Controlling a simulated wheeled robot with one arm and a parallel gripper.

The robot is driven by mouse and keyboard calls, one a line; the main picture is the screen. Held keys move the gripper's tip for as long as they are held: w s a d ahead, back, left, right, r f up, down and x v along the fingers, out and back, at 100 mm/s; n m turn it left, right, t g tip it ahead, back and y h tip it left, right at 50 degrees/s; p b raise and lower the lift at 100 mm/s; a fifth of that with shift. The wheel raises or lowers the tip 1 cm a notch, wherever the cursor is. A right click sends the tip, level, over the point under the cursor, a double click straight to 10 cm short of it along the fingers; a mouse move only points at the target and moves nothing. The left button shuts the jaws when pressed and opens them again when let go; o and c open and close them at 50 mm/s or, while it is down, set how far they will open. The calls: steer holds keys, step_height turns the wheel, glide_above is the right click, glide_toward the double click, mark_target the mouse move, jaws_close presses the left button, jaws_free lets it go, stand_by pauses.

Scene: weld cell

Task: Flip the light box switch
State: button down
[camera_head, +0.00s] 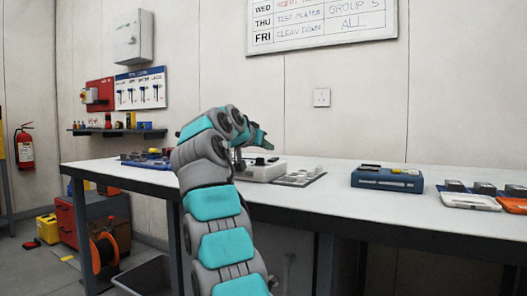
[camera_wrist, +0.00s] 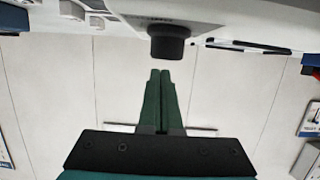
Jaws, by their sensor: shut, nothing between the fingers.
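A pale box (camera_head: 262,171), which looks like the light box, sits on the long workbench behind my arm in the head view. In the wrist view, the pale box (camera_wrist: 180,12) is at the top, and a black knob-like part (camera_wrist: 168,42) sticks out from it. I cannot tell its switch position. My gripper (camera_wrist: 160,73) is shut and empty, its green fingertips pointing at the black part with a small gap in the picture. In the head view my gripper (camera_head: 268,144) is above the box; my arm hides part of the box's left side.
The workbench (camera_head: 330,170) also holds a tray of small parts (camera_head: 300,177) right of the box, a blue case (camera_head: 388,179) farther right, and a blue tray (camera_head: 146,160) at left. A wall socket (camera_head: 321,97) is behind. A cable reel (camera_head: 105,249) stands on the floor.

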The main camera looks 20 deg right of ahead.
steer(key=b+v, duration=0.2)
steer(key=v, duration=0.8)
steer(key=shift+a+f+b, duration=0.25)
steer(key=shift+a+b, duration=0.05)
steer(key=shift+s, duration=0.1)
